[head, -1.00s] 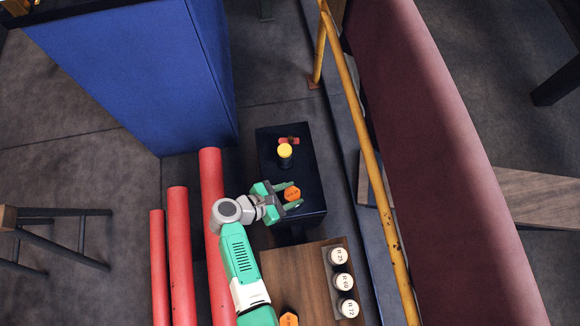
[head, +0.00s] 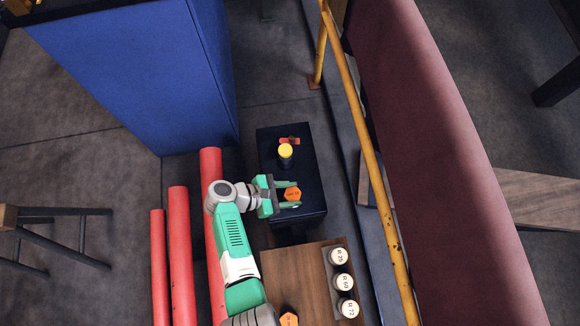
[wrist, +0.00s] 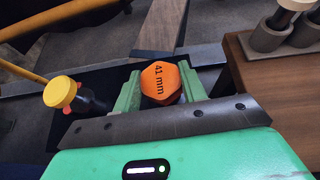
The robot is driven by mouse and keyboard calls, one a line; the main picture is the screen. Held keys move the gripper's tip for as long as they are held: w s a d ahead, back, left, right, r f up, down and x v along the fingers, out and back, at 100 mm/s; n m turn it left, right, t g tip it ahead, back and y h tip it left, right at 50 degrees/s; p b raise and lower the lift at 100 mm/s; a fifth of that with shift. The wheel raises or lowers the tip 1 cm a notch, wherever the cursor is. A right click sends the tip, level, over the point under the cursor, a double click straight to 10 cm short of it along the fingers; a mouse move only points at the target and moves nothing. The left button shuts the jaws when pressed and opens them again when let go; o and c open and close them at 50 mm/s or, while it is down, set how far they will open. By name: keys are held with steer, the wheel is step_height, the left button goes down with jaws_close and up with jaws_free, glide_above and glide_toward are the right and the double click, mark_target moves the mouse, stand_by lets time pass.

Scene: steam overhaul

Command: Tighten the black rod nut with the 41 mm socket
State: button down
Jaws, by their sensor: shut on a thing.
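My gripper (head: 290,194) is shut on the orange hexagonal socket, with one green finger on each side of it. The socket (head: 292,194) is over the near part of a black box (head: 310,170) in the head view. No black rod nut can be made out; what lies under the socket is hidden. A black cylinder with a yellow cap (head: 285,150) stands on the box beyond the socket; the yellow cap also shows in the wrist view (wrist: 60,92).
A small red part (head: 289,140) lies behind the yellow cap. A wooden table (head: 290,265) in front holds several white-topped cylinders (head: 341,283) and another orange hexagonal piece (head: 289,319). Red pipes (head: 180,255) stand left; a yellow rail (head: 365,145) runs right.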

steer(key=shift+w+m+g, duration=0.15)
steer(key=shift+m+g, duration=0.35)
steer(key=shift+r, duration=0.15)
steer(key=shift+r+p, duration=2.5)
steer(key=shift+r, duration=0.15)
step_height(320, 180, up, 4)
steer(key=p, duration=0.4)
steer(key=s+p, duration=0.8)
steer(key=s, duration=0.6)
